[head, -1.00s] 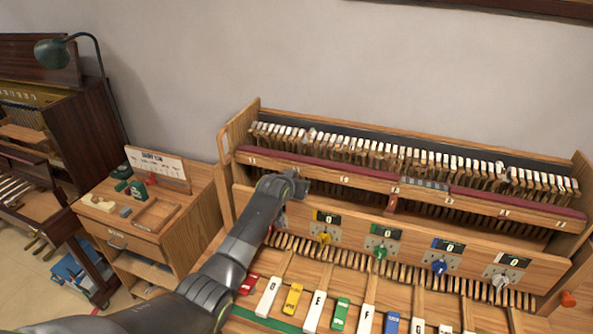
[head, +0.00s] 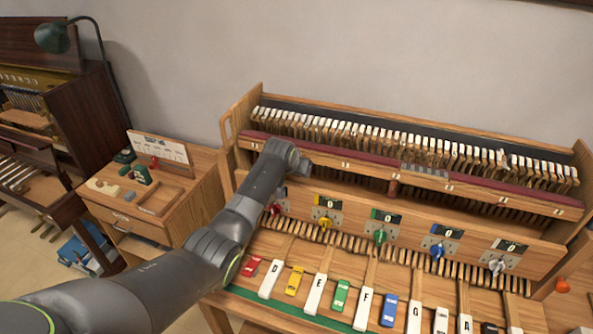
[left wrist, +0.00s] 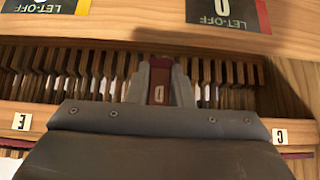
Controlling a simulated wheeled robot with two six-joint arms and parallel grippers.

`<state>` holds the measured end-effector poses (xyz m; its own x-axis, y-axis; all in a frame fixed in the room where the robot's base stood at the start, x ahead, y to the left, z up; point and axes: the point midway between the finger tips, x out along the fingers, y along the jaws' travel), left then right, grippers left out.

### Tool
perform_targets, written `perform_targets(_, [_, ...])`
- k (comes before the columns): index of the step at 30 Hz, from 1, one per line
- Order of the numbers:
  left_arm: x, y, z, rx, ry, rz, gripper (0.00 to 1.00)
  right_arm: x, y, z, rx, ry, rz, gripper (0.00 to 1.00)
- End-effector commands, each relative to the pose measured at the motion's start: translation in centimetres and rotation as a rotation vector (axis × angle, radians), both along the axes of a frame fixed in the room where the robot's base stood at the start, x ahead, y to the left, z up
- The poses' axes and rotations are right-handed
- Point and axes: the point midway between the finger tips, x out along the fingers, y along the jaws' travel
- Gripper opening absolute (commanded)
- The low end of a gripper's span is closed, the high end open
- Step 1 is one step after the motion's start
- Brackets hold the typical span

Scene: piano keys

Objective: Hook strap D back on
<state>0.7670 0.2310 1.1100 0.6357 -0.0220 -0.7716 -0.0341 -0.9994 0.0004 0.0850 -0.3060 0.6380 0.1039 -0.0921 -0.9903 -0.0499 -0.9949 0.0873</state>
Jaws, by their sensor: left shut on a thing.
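My left gripper shows in the left wrist view (left wrist: 158,82), with its two grey fingers shut on a dark red piece (left wrist: 158,96) that bears a small pale mark. This piece appears to be strap D; its letter is too small to read. It is between the rail labels E (left wrist: 21,121) and C (left wrist: 279,136), which look upside down, in front of a row of wooden action parts (left wrist: 95,68). In the head view my left wrist (head: 285,158) is over the red-topped rail (head: 345,158), and its fingers are hidden. I cannot tell whether the strap's end touches a hook. My right gripper is not in view.
A panel of dials with counters (head: 380,236) stands below the rail. Coloured and white keys (head: 341,296) lie in front. A row of white-topped hammers (head: 400,140) runs behind. A wooden side cabinet (head: 178,200) stands at the left.

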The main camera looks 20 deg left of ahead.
Motion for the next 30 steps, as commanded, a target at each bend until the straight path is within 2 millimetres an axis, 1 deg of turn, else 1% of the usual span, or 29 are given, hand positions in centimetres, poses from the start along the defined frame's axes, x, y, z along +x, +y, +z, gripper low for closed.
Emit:
perform_targets(3, [0.0, 0.0, 0.0, 0.000, 0.000, 0.000, 0.00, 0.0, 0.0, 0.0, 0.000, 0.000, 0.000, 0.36])
perform_targets(4, [0.0, 0.0, 0.0, 0.000, 0.000, 0.000, 0.21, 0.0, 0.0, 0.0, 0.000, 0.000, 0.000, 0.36])
perform_targets(9, [0.0, 0.0, 0.0, 0.000, 0.000, 0.000, 0.42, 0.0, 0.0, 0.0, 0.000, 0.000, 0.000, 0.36])
perform_targets(21, [-0.2, 0.0, 0.2, 0.000, -0.002, 0.000, 0.42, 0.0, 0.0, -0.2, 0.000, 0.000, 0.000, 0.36])
perform_targets(25, [-0.7, 0.0, 1.0, 0.000, -0.005, -0.001, 0.42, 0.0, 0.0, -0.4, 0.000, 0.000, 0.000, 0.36])
perform_targets(30, [-1.9, 0.1, 2.2, 0.000, -0.004, -0.001, 0.42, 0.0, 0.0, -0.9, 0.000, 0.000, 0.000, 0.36])
